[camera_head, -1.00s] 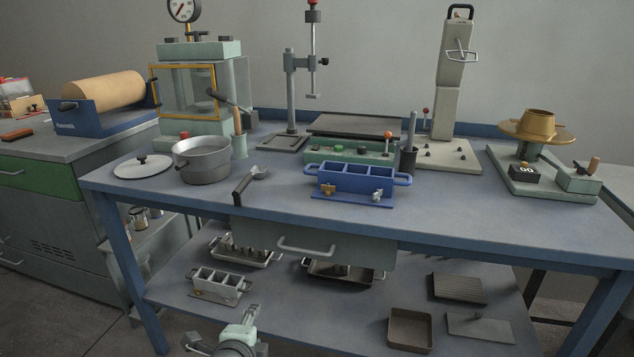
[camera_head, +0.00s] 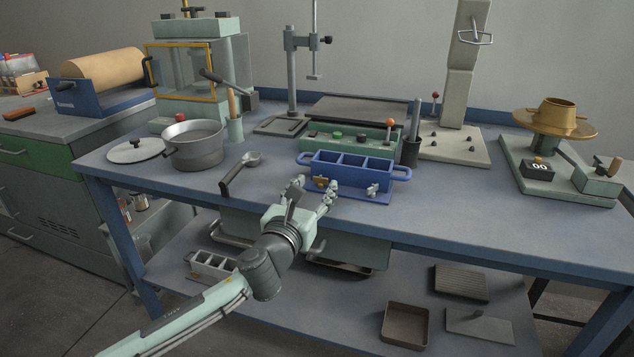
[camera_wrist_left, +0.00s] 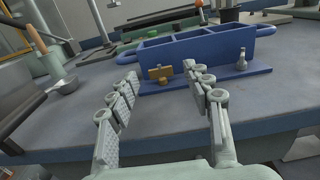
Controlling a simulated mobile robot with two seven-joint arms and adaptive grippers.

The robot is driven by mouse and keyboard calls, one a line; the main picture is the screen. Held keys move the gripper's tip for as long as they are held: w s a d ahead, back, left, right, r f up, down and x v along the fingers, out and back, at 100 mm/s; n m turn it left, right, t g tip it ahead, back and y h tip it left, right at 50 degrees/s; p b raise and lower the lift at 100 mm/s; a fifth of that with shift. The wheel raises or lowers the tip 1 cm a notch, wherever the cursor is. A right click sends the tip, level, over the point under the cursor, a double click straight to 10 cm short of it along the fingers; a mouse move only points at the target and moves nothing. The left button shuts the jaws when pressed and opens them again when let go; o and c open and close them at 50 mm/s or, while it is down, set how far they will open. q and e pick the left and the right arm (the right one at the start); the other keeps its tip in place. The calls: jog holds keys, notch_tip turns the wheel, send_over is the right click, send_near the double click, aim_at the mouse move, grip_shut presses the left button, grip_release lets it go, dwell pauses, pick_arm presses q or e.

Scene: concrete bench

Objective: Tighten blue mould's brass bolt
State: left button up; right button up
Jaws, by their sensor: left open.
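The blue mould (camera_head: 347,172), a three-cell box with loop handles at its ends, stands on the bench near the front edge. It also shows in the left wrist view (camera_wrist_left: 205,48). Its brass bolt (camera_head: 320,183) is at the left of its front side and shows as a yellow wing shape in the left wrist view (camera_wrist_left: 160,73). A silver bolt (camera_head: 372,189) is at the right of the front side. My left gripper (camera_head: 311,189) is open and empty, just in front of the mould. In the left wrist view the brass bolt lies beyond and between the fingertips (camera_wrist_left: 163,82), apart from them.
Bench space (camera_head: 460,205) to the right is clear.

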aim_at(321, 182)
pick_arm(q)
jog(key=shift+x, duration=1.2)
grip_shut()
